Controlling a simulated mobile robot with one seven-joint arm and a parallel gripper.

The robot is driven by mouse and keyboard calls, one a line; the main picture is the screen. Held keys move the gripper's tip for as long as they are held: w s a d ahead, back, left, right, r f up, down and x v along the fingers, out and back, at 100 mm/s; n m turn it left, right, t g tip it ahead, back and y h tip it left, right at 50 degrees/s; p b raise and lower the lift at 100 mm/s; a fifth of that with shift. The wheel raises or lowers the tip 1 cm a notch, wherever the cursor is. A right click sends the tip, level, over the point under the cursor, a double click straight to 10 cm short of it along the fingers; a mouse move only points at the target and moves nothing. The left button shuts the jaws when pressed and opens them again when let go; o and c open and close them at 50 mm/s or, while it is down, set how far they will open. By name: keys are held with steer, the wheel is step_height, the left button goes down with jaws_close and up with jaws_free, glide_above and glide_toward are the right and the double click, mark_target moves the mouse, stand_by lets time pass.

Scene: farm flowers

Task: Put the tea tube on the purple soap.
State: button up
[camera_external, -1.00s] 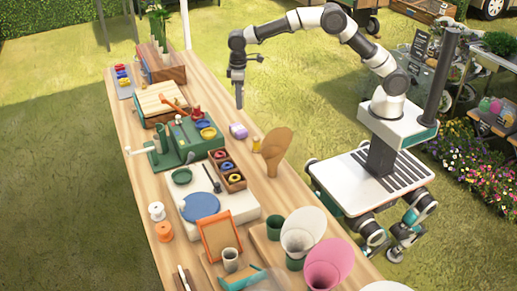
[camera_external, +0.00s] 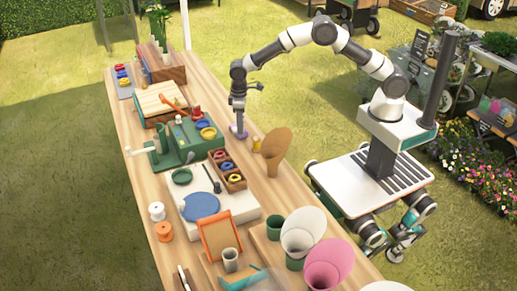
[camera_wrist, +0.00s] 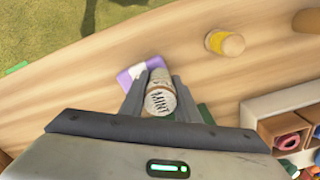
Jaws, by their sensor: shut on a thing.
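The tea tube (camera_wrist: 160,95) is a round tube with a "MINT" label, seen end-on in the wrist view between the two fingers of my gripper (camera_wrist: 157,85). My gripper is shut on it. The purple soap (camera_wrist: 128,78) shows just past and left of the tube, with a pale patch on it, and the tube hides part of it. In the outside view, my gripper (camera_external: 239,121) points straight down over the purple soap (camera_external: 239,133). I cannot tell whether the tube touches the soap.
A small yellow jar (camera_wrist: 226,43) stands right of the soap, with a brown paddle-shaped object (camera_external: 276,148) beyond it. A green device (camera_external: 180,143) and a wooden compartment box (camera_external: 235,187) with colourful rings are nearby. The wooden table (camera_wrist: 60,87) is clear left of the soap.

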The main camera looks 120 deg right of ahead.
steer(key=shift+f, duration=0.15)
steer(key=o, duration=1)
steer(key=shift+o, duration=0.2)
